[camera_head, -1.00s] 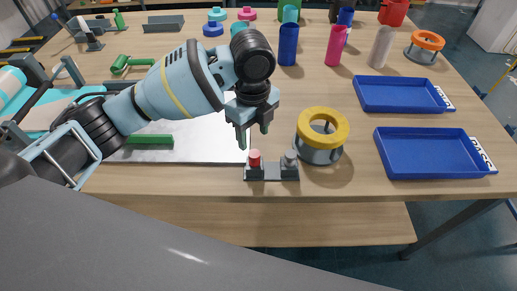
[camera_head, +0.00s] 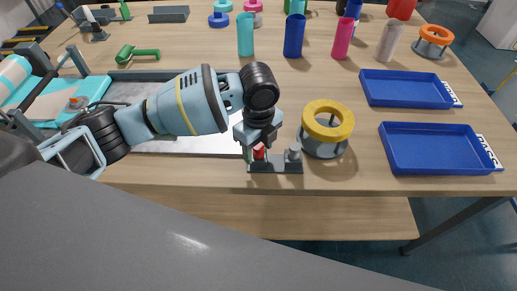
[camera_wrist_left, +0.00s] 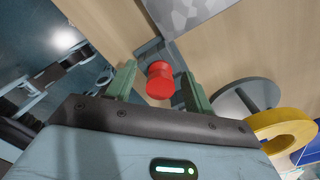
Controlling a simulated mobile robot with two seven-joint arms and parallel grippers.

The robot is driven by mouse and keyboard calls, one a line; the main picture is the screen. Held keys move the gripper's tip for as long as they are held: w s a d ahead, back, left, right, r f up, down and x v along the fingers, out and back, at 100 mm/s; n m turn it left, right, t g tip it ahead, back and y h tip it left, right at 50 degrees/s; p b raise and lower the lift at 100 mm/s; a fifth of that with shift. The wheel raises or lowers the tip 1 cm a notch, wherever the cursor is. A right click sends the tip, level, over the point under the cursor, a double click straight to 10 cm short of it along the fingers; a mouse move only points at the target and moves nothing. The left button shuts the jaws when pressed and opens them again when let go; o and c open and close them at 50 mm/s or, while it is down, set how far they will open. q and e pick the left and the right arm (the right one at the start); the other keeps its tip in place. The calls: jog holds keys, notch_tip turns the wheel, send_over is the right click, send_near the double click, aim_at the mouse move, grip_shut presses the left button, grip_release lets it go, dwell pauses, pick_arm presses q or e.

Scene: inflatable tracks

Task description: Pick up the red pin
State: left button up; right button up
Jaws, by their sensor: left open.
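The red pin (camera_head: 259,152) stands upright in the left seat of a small dark holder (camera_head: 275,167) near the table's front edge. A grey pin (camera_head: 294,152) stands in the holder's right seat. My left gripper (camera_head: 258,148) is open, pointing down, with its fingers on either side of the red pin's top. In the left wrist view the red pin (camera_wrist_left: 160,80) shows between the two greenish fingertips of my left gripper (camera_wrist_left: 158,84). Whether the fingers touch it I cannot tell. My right gripper is not in view.
A grey spool with a yellow ring (camera_head: 327,128) stands just right of the holder. Two blue trays (camera_head: 440,170) lie farther right. Several cups (camera_head: 293,36) stand at the back. A green handled tool (camera_head: 138,54) lies at the back left.

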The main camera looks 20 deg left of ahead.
pick_arm(q)
jog(key=c, duration=1.1)
jog(key=shift+o, duration=0.2)
jog(key=shift+r, duration=0.1)
